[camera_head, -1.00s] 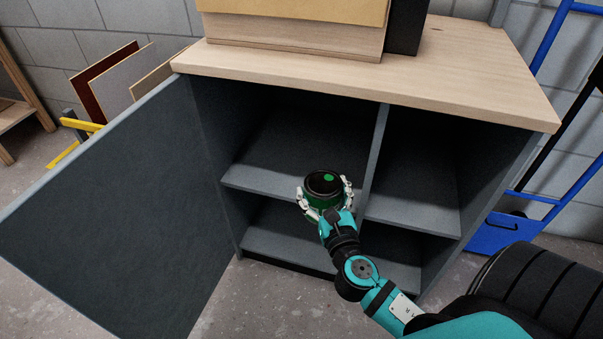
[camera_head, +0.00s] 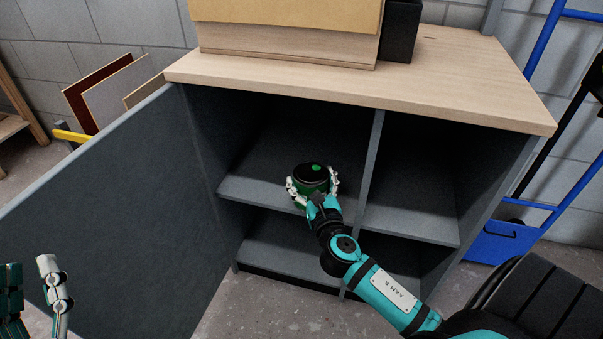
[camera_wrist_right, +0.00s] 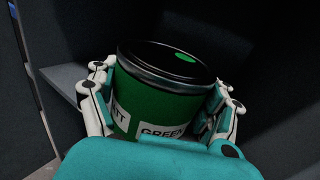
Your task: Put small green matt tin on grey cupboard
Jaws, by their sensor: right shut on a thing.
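The small green matt tin (camera_head: 311,174) has a black lid with a green dot, and its label shows "GREEN" in the right wrist view (camera_wrist_right: 150,95). My right gripper (camera_head: 313,187) is shut around its sides, a finger on each side. The tin looks roughly upright, at the front of the upper left compartment of the grey cupboard (camera_head: 410,228). I cannot tell whether it touches the shelf. My left gripper (camera_head: 36,290) shows at the bottom left, its fingers apart and nothing between them.
The cupboard's door (camera_head: 110,200) stands open to the left. A divider (camera_head: 371,160) bounds the compartment on the right. The shelf (camera_head: 265,160) behind the tin is bare. A wooden box (camera_head: 285,45) and a black box (camera_head: 400,30) stand on the top. A blue trolley (camera_head: 500,240) is at right.

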